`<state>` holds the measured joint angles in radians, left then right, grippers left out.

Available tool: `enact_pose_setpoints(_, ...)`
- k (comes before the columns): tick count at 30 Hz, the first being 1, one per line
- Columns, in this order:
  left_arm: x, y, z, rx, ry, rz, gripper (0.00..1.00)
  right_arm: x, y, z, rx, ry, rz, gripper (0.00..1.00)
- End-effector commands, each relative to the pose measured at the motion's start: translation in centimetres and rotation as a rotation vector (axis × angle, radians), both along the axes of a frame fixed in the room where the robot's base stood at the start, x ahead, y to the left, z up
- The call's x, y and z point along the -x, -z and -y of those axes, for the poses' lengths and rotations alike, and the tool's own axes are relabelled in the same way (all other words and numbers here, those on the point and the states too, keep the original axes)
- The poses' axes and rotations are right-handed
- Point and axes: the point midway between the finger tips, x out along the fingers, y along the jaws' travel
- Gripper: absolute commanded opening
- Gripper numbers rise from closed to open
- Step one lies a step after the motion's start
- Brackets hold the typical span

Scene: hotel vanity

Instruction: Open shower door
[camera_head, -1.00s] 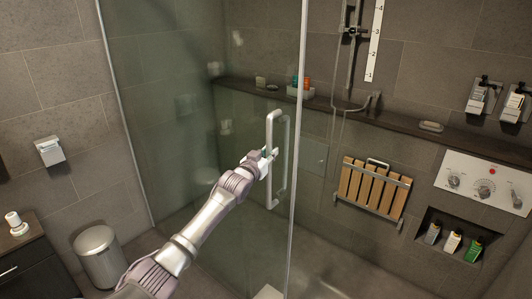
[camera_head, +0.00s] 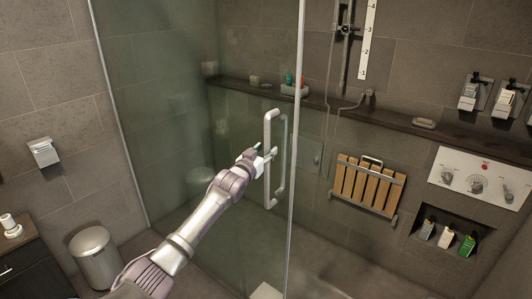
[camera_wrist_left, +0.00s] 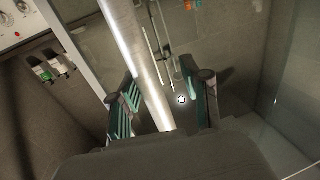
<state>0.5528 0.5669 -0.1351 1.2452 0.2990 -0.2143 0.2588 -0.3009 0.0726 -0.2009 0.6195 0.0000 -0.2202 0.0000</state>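The shower door (camera_head: 215,130) is a tall pane of clear glass with a pale metal edge, and it looks closed or nearly so. Its handle (camera_head: 269,187) is an upright silver bar with a matching bar behind the glass. My left gripper (camera_head: 266,157) is at the middle of the handle. In the left wrist view the handle bar (camera_wrist_left: 137,55) passes between the two fingers of my left gripper (camera_wrist_left: 165,100). A gap shows between the bar and the right finger, so the fingers are open around it. My right gripper is not in view.
A metal bin (camera_head: 95,258) and a dark cabinet (camera_head: 30,262) stand at the left. Inside the shower are a wooden folding seat (camera_head: 368,187), a ledge (camera_head: 395,123) and a control panel (camera_head: 480,176). The floor right of the door edge looks clear.

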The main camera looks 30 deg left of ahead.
Motion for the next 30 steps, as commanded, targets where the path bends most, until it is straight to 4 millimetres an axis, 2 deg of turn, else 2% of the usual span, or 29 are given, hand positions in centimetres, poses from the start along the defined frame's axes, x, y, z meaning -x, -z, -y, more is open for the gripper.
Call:
enact_pose_setpoints(8,0.8,0.1,0.3,0.001,0.003,0.0,0.47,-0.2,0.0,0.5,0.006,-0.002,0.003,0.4)
enact_pose_setpoints(11,2.2,0.2,0.4,0.0,0.003,0.0,0.47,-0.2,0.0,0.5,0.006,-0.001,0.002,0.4)
enact_pose_setpoints(21,8.9,0.2,1.0,0.0,0.001,-0.001,0.47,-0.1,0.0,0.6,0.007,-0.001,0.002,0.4)
enact_pose_setpoints(25,10.7,0.2,1.1,0.0,0.0,-0.001,0.47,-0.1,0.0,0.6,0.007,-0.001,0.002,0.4)
enact_pose_setpoints(30,11.9,0.0,1.2,0.0,-0.001,0.001,0.47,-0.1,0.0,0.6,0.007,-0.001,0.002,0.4)
